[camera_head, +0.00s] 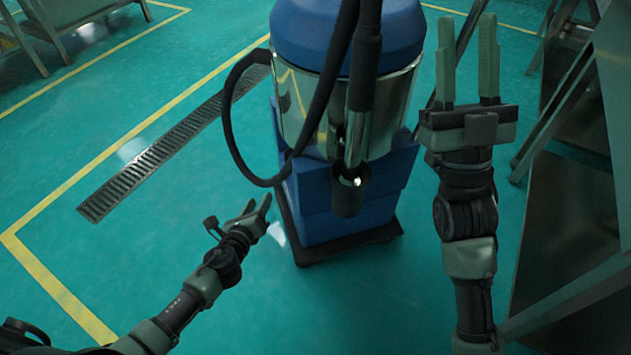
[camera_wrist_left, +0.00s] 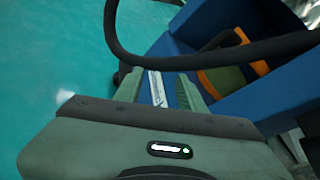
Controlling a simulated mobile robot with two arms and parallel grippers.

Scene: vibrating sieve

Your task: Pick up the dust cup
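A vacuum machine with a blue top, a shiny steel drum (camera_head: 295,105) and a blue box-shaped lower part (camera_head: 318,205) stands in the middle of the head view. No separate dust cup stands out; I cannot tell which part it is. The left wrist view shows blue box walls (camera_wrist_left: 275,92) with an orange and green handle-like part (camera_wrist_left: 224,75) between them. My left gripper (camera_head: 258,201) is open, left of the machine's lower part; its parted fingers (camera_wrist_left: 160,75) also show in the wrist view. My right gripper (camera_head: 467,30) is open and empty, right of the machine.
A black hose (camera_head: 232,125) loops out left of the machine and crosses the wrist view. A dark tube with a metal end (camera_head: 348,190) hangs in front. Metal frames (camera_head: 560,225) stand close on the right. Green floor with a drain grate (camera_head: 165,150) is clear at left.

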